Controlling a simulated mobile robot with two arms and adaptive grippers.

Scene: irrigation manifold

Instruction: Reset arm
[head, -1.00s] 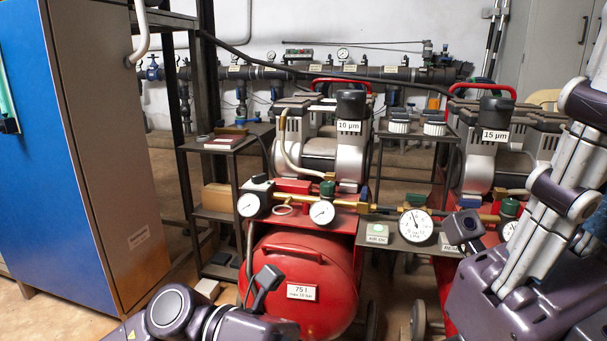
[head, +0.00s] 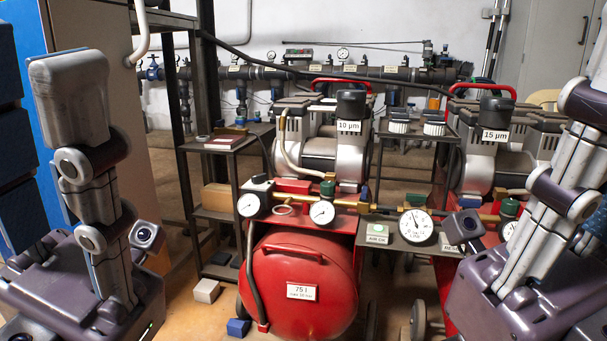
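My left gripper (head: 72,100) stands raised at the left of the head view, its finger links pointing up from a dark purple wrist body. It is in front of the blue cabinet. My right gripper (head: 588,105) is raised in the same way at the right edge, partly cut off by the frame. I see no object held in either one. Both are seen from the side with their fingers overlapping, so their opening cannot be told. Both appear apart from the equipment behind them.
A red 75 l compressor tank (head: 305,285) with gauges (head: 322,212) stands in the middle. A second compressor (head: 490,165) is behind my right gripper. A dark shelf stand (head: 222,146) stands left of the tank. A blue block (head: 238,327) and a pale block (head: 206,290) lie on the floor.

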